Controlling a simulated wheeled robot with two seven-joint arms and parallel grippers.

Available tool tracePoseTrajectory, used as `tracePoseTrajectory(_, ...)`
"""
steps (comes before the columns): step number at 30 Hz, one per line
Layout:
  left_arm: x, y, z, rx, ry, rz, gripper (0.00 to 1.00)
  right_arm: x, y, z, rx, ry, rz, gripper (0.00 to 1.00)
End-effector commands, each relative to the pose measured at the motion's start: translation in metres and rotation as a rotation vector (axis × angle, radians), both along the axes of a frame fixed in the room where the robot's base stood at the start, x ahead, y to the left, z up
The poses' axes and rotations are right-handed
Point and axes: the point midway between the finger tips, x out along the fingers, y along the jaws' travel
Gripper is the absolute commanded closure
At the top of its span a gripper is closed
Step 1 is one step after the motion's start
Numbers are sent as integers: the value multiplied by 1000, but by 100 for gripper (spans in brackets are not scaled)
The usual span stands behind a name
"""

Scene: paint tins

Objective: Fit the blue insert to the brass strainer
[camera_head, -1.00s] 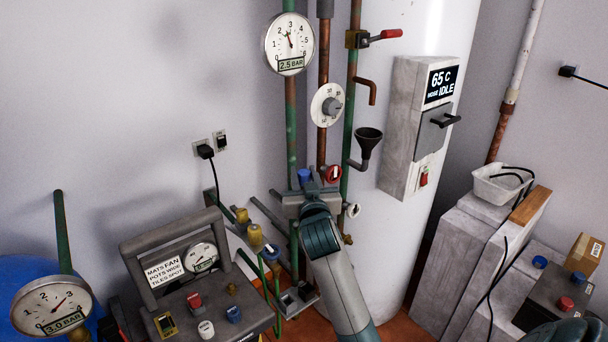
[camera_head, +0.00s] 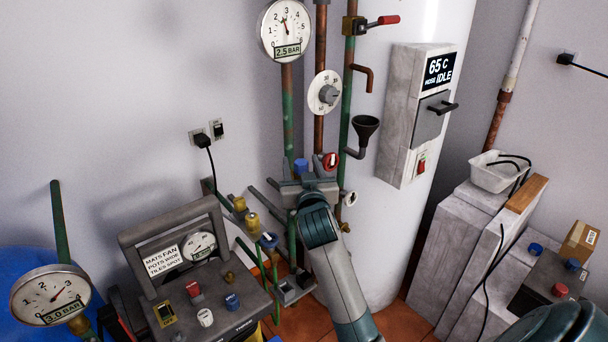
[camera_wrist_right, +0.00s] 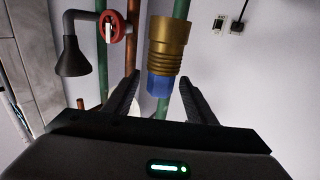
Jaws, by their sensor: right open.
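The blue insert (camera_head: 301,166) shows just above my right gripper in the head view. In the right wrist view, which is upside down, the blue insert (camera_wrist_right: 159,85) sticks out of the ribbed end of the brass strainer (camera_wrist_right: 168,38), in line with it. I cannot tell how deep it sits. My right gripper (camera_head: 299,185) is open. In the right wrist view its fingers (camera_wrist_right: 160,92) stand on either side of the blue insert, with gaps, not gripping. In the head view the gripper hides the strainer. My left gripper is out of view.
Close to my right gripper are a red handwheel (camera_head: 331,161), a black funnel (camera_head: 366,128) and green and copper pipes. The white tank (camera_head: 385,235) stands to the right. A control panel (camera_head: 205,285) with a raised handle is to the left.

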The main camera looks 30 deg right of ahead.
Motion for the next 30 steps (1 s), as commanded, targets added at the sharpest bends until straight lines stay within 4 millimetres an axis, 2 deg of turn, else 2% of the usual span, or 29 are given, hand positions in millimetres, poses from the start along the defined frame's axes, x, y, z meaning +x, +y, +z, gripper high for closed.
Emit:
tracePoseTrajectory(5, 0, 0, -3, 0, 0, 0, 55, -8, 4, -1, 0, -1, 1, 49)
tracePoseTrajectory(11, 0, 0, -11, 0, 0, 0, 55, -29, 14, -3, 2, -1, 1, 49)
tracePoseTrajectory(28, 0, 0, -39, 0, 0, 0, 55, -132, 63, -2, 2, -2, 1, 49)
tracePoseTrajectory(30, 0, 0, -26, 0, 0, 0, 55, -139, 66, 2, 3, 4, 1, 49)
